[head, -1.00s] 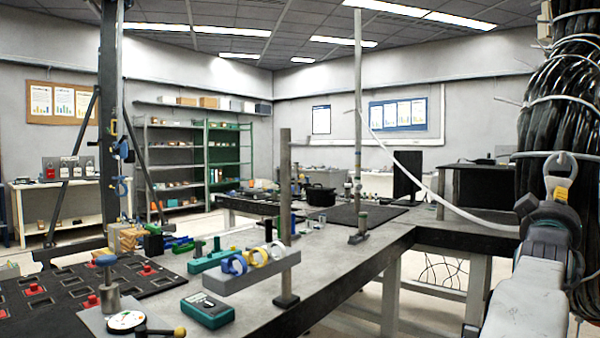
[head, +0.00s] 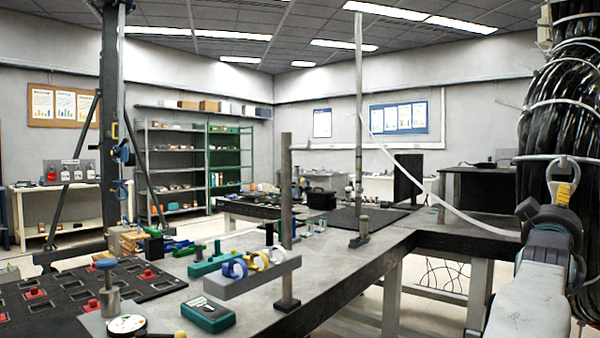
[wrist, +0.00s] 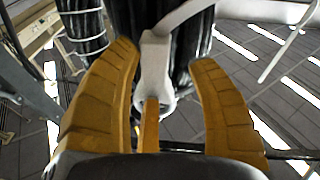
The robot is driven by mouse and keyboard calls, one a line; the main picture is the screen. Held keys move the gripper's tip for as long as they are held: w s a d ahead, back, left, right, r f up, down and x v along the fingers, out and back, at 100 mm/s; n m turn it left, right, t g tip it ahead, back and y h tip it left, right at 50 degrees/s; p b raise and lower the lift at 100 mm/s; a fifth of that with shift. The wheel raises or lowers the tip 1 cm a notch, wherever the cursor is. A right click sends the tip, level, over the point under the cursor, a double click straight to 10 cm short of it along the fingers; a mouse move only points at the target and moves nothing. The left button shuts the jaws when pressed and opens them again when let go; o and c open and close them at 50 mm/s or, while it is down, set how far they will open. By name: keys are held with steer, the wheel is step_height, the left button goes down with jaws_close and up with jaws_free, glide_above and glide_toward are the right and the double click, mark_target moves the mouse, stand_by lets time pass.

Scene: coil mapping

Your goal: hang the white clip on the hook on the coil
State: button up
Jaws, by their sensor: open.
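The coil (head: 558,118) is a thick hanging bundle of black cable bound with white ties, at the right of the head view. A white clip (wrist: 155,65) hangs in front of the coil in the wrist view, with its rounded lower end between my yellow fingers. Its white loop also shows at the coil's side in the head view (head: 546,168). My gripper (wrist: 168,75) is open around the clip, with gaps to the side fingers. It also shows in the head view (head: 562,192). I cannot tell whether the clip is seated on the hook, which I cannot make out.
A grey workbench (head: 345,262) stands left of my arm with a black tray (head: 70,290), a rack of coloured rings (head: 250,275) and a green box (head: 207,315). A white cable (head: 440,205) sags from a tall pole (head: 359,120) towards the coil.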

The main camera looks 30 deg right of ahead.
steer(key=v, duration=1.1)
steer(key=w+a+f+n+t+y+p, duration=0.3)
steer(key=w+a+n+t+y+p, duration=0.25)
steer(key=w+a+y+p, duration=1)
steer(key=w+a+f+n+g+y+p, duration=0.15)
steer(key=a+p, duration=0.35)
steer(key=a, duration=0.6)
steer(key=w+a+f+n+g+y+p, duration=0.1)
steer(key=a+n+p, duration=0.3)
steer(key=a, duration=0.7)
steer(key=s+a+n+g+y+p, duration=0.1)
steer(key=s+a+g+y+p, duration=0.1)
steer(key=s+a+p, duration=0.5)
steer(key=s+a+g, duration=0.1)
steer(key=s+a, duration=0.2)
steer(key=shift+n+g, duration=0.3)
steer(key=shift+n, duration=0.1)
steer(key=shift+w, duration=0.1)
